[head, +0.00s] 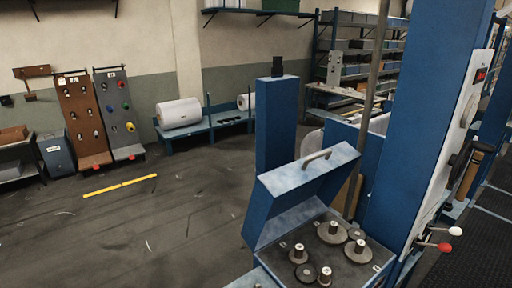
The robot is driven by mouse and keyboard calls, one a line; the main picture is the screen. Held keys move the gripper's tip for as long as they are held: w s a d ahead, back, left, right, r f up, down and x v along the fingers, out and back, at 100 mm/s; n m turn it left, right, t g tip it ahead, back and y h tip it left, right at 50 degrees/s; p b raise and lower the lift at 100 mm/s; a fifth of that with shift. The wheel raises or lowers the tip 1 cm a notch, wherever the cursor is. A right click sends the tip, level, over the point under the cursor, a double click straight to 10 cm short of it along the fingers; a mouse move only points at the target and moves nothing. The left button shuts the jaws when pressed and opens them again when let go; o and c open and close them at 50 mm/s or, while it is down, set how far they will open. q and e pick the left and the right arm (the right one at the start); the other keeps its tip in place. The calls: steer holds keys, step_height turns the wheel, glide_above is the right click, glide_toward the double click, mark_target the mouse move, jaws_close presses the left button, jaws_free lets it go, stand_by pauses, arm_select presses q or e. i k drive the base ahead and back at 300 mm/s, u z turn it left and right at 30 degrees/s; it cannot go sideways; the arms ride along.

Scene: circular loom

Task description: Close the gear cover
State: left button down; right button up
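Inside the box several round gears (331,232) with pale hubs are exposed. Neither of my grippers is in the head view.
A blue post (277,125) stands just behind the cover. A large blue machine column (425,110) rises at the right, with red- and white-knobbed levers (440,243). Open dark floor (170,235) lies to the left, with a yellow strip (120,186).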

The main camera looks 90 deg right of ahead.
mark_target(284, 197)
steer(key=i, duration=1.25)
steer(key=u, duration=3.45)
steer(key=k, duration=2.55)
steer(key=z, duration=3.7)
